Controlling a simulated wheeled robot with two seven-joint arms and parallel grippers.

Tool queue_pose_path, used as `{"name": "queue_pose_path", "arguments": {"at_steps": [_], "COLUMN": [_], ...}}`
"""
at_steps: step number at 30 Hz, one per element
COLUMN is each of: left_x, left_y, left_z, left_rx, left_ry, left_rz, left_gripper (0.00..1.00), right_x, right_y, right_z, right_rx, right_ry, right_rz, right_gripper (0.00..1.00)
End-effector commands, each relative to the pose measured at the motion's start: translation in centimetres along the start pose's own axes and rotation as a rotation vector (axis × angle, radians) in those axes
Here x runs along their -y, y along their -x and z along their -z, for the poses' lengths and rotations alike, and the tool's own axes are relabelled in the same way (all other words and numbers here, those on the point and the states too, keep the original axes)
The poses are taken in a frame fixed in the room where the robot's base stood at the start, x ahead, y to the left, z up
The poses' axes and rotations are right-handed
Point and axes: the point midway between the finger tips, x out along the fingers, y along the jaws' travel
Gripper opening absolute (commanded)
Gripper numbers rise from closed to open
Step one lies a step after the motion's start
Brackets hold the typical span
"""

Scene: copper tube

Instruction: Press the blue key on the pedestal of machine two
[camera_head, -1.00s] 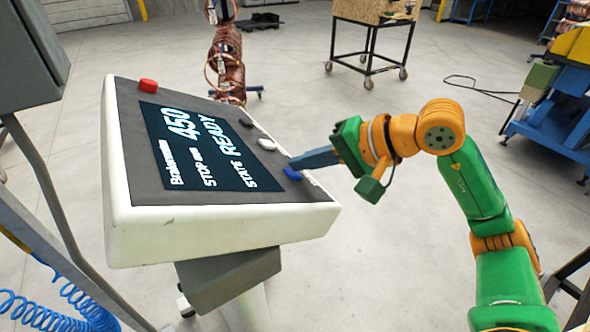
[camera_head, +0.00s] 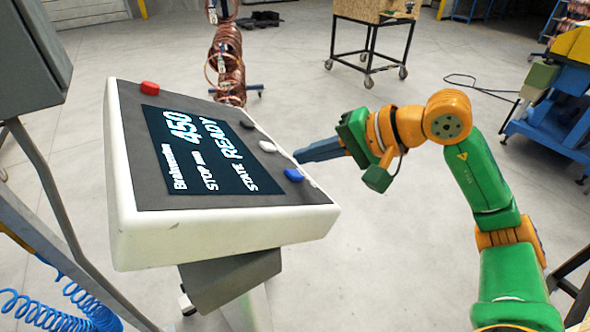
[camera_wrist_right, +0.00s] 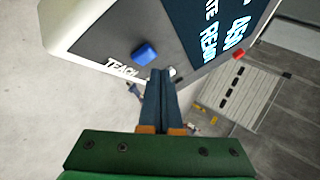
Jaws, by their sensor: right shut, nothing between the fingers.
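The blue key (camera_head: 293,174) sits on the grey panel of the tilted white pedestal (camera_head: 220,236), at the edge near my right arm. It also shows in the right wrist view (camera_wrist_right: 144,52). The pedestal's screen (camera_head: 200,150) reads 450, STOP and STATE READY. My right gripper (camera_head: 299,157) is shut and empty, its blue fingertips beside the panel edge, just beyond the blue key and apart from it. In the right wrist view the closed fingers (camera_wrist_right: 160,75) point at the panel, to the right of the blue key. My left gripper is out of view.
A white key (camera_head: 267,146), a black key (camera_head: 247,125) and a red button (camera_head: 150,88) share the panel. A grey cabinet (camera_head: 30,60) stands at left above a blue coiled hose (camera_head: 90,310). A wheeled cart (camera_head: 370,40) and blue machine (camera_head: 550,130) stand behind.

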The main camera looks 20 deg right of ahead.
Motion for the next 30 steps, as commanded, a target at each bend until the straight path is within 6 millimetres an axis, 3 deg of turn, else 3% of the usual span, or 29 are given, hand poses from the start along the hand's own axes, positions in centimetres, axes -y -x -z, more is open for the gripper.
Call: {"name": "queue_pose_path", "arguments": {"at_steps": [12, 30], "left_x": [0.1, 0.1], "left_y": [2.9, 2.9], "left_z": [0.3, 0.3], "left_rx": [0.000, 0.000], "left_ry": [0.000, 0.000], "left_rz": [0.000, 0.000], "left_gripper": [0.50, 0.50], "right_x": [2.4, 2.4], "right_y": [3.1, 3.2], "right_z": [2.1, 2.3], "right_rx": [-0.002, 0.000], "right_ry": [-0.001, 0.000], "right_rz": [0.000, 0.001], "right_gripper": [0.00, 0.00]}}
